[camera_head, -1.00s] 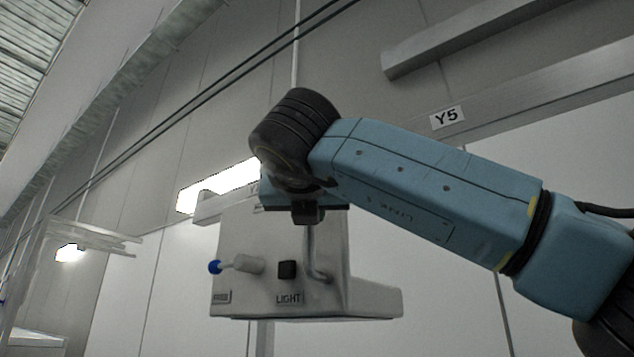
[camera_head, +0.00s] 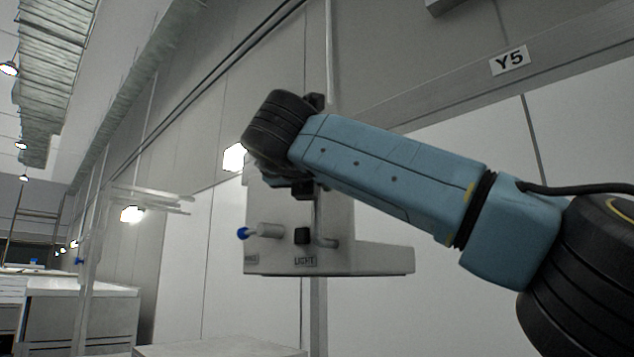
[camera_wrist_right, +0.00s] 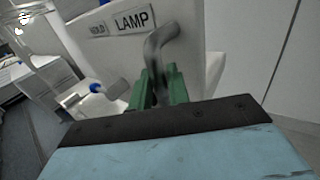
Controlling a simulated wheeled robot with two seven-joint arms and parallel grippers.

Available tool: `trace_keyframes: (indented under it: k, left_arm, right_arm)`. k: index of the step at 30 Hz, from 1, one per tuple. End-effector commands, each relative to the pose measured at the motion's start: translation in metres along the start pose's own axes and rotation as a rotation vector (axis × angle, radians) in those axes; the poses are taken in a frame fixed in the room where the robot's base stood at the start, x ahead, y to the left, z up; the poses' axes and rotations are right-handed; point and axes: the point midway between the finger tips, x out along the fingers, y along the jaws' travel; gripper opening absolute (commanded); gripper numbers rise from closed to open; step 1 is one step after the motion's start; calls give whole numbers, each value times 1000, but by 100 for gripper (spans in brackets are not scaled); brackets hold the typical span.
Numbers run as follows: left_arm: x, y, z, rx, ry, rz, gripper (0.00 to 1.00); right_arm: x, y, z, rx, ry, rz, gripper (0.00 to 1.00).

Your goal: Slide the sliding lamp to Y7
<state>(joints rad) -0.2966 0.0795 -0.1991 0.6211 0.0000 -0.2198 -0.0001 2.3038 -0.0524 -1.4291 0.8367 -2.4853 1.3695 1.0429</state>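The sliding lamp is a pale box (camera_head: 270,215) with a flat plate reaching right, hanging in the middle of the head view. My arm hides the lamp's top. A Y5 sign (camera_head: 510,60) is up to the right; no Y7 sign shows. My left gripper is out of view.
A grey rail (camera_head: 470,95) runs along the wall under the Y5 sign. Dark cables (camera_head: 215,75) run overhead. A pale cabinet (camera_head: 80,310) stands at lower left, and a flat pale top (camera_head: 215,348) lies below the lamp.

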Motion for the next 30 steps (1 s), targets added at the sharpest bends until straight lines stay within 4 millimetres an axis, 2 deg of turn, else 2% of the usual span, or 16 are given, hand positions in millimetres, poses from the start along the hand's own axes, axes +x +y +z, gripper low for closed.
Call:
trace_keyframes:
  k: [1, 3, 14, 17, 24, 30]
  left_arm:
    - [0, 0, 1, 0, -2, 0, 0]
    - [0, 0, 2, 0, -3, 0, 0]
    - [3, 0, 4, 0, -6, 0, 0]
    - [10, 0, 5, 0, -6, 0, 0]
    - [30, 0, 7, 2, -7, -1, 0]
    - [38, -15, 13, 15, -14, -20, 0]
  right_arm:
    - [0, 0, 1, 1, 0, 0, 25]
    - [0, 0, 0, 0, 1, 0, 33]
    - [-6, 0, -2, 0, 3, -1, 33]
    - [-20, 0, -2, 0, 2, 1, 33]
    - [-74, 0, -3, -1, 0, 2, 33]
    - [-112, 0, -2, -1, 1, 0, 33]
